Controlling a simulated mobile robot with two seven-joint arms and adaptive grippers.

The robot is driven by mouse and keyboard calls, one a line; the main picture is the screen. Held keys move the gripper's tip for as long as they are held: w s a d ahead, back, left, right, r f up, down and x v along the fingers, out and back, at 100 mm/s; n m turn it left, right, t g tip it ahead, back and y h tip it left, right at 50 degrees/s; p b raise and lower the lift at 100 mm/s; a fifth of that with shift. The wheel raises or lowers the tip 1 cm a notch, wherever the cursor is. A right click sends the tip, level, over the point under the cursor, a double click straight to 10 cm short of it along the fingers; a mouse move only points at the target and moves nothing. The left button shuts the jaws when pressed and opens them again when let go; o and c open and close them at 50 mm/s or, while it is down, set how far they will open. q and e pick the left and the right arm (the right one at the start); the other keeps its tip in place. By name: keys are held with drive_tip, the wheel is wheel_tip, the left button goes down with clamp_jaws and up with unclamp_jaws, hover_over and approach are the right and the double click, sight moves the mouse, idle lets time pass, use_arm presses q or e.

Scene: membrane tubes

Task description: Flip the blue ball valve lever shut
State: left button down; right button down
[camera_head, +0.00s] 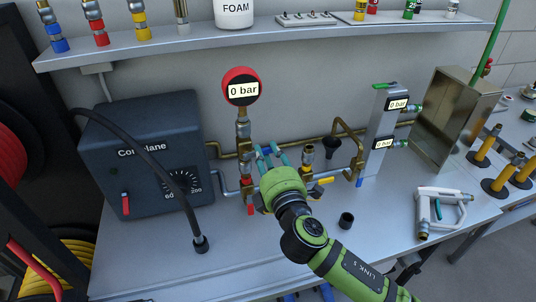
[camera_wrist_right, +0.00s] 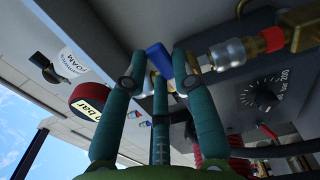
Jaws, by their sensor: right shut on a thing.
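The blue ball valve lever (camera_head: 267,151) is on the brass and steel pipework at the back of the bench, below the round red gauge. In the right wrist view the blue lever (camera_wrist_right: 159,59) lies between the fingertips. My right gripper (camera_head: 268,153) reaches in from the front right, its teal fingers shut on the blue lever. In the right wrist view the gripper (camera_wrist_right: 158,65) shows two fingers on one side and a third opposite. The fingers and green palm hide much of the valve body. My left gripper is in neither view.
The red gauge (camera_head: 241,88) reads 0 bar. A dark box with a dial (camera_head: 140,150) stands left, a black hose in front. A red lever (camera_head: 250,209) and a yellow lever (camera_head: 326,181) are close by.

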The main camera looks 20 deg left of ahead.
drive_tip(key=shift+f+m+b, duration=0.45)
drive_tip(key=shift+m+b, duration=0.1)
drive_tip(key=shift+m, duration=0.05)
drive_tip(key=shift+r, duration=0.1)
drive_tip(key=c, duration=1)
unclamp_jaws()
drive_tip(key=v, duration=1.2)
